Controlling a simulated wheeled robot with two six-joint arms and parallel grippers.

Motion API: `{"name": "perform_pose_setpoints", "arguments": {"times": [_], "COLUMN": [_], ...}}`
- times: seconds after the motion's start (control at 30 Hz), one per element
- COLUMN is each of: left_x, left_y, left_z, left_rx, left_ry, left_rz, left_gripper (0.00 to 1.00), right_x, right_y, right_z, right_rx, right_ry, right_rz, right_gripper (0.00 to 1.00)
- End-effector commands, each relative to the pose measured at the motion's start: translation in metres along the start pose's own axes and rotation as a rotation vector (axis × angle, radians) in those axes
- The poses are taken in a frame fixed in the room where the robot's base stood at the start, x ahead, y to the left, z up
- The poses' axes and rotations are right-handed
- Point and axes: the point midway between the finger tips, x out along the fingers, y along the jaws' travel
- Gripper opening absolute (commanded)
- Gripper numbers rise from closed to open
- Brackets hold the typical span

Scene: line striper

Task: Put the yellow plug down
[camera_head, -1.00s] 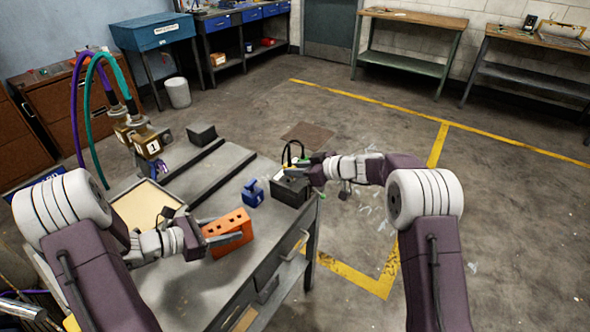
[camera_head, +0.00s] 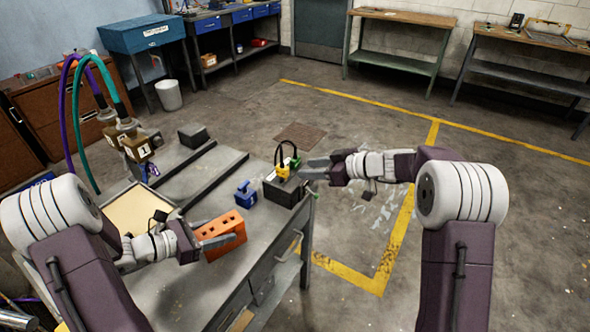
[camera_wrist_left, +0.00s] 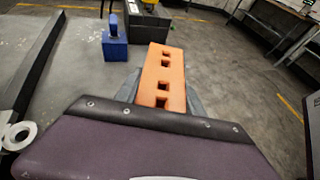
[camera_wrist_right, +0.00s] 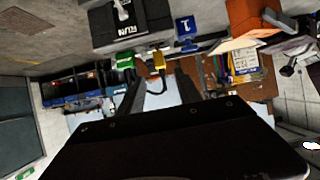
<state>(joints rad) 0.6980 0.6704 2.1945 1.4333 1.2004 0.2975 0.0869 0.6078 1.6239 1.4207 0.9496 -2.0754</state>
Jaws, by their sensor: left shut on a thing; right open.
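The yellow plug (camera_head: 283,171) is at the top of a black box (camera_head: 286,191) on the table's right edge, with a black cable looping above it. It also shows in the right wrist view (camera_wrist_right: 159,61); whether it is seated in a socket cannot be told. My right gripper (camera_head: 308,169) is open and empty, just to the right of the plug and apart from it in the head view. My left gripper (camera_head: 214,233) is shut on an orange block with square holes (camera_head: 226,236), also in the left wrist view (camera_wrist_left: 166,72), held near the table's front.
A blue block (camera_head: 246,195) stands left of the black box. A tan-bottomed tray (camera_head: 130,212), dark rails and a small black block (camera_head: 193,135) lie farther left on the table. Purple and green hoses (camera_head: 88,90) arch there. The floor right of the table is clear.

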Motion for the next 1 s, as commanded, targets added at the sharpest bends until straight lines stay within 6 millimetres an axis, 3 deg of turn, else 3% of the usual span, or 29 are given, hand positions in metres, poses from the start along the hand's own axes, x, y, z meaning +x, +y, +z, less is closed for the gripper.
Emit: {"name": "perform_pose_setpoints", "arguments": {"times": [0.2,0.57,0.67,0.77,0.9,1.0], "left_x": [0.0,0.0,0.0,0.0,0.0,0.0], "left_y": [0.0,0.0,0.0,0.0,0.0,0.0], "left_z": [0.0,0.0,0.0,0.0,0.0,0.0], "left_rx": [0.0,0.0,0.0,0.0,0.0,0.0], "left_ry": [0.001,0.001,0.001,0.001,0.001,0.001], "left_rz": [-0.001,-0.001,-0.001,0.0,0.0,0.0], "left_gripper": [0.0,0.0,0.0,0.0,0.0,0.0], "right_x": [-0.028,-0.03,-0.033,-0.048,-0.091,-0.125], "right_y": [0.0,-0.005,-0.029,-0.068,-0.12,-0.146], "right_z": [0.0,0.005,0.032,0.08,0.15,0.187], "right_rx": [0.0,0.026,0.149,0.356,0.628,0.756], "right_ry": [-0.001,-0.024,-0.14,-0.354,-0.653,-0.793], "right_rz": [0.0,-0.008,-0.027,-0.014,0.129,0.283], "right_gripper": [0.41,0.41,0.41,0.41,0.41,0.41]}}
